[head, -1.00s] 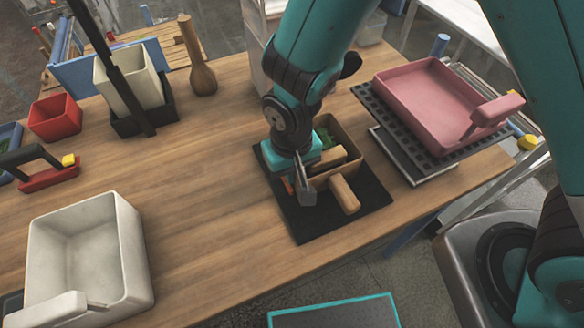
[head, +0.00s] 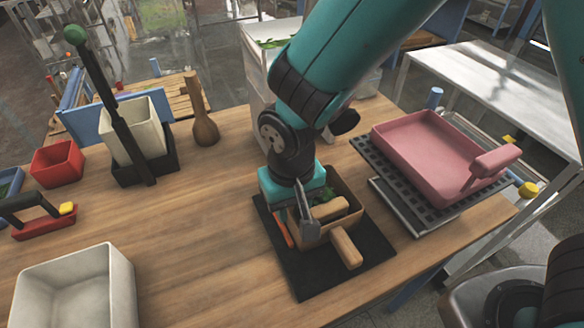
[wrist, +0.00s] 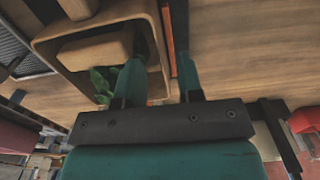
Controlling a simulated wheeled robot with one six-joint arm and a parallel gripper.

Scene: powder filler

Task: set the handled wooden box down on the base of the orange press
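The handled wooden box (head: 349,189) sits on a black mat (head: 319,283) near the table's front. Its stubby handle (head: 346,248) points to the front. The wrist view also shows the box (wrist: 50,45), with a wooden block and green leaves inside. My gripper (head: 303,212) is low at the box's left side. In the wrist view my gripper (wrist: 160,68) has its fingers apart, one inside the box and one outside, with the left wall between them. A thin orange strip (wrist: 168,38) lies beside that wall. I cannot make out an orange press.
A pink handled tray (head: 430,150) stands on a black rack at the right. A cream bin (head: 136,128) with a tall black lever, a wooden bottle (head: 203,125), a red bin (head: 58,163) and a white box (head: 75,285) stand at the left. The table's middle left is clear.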

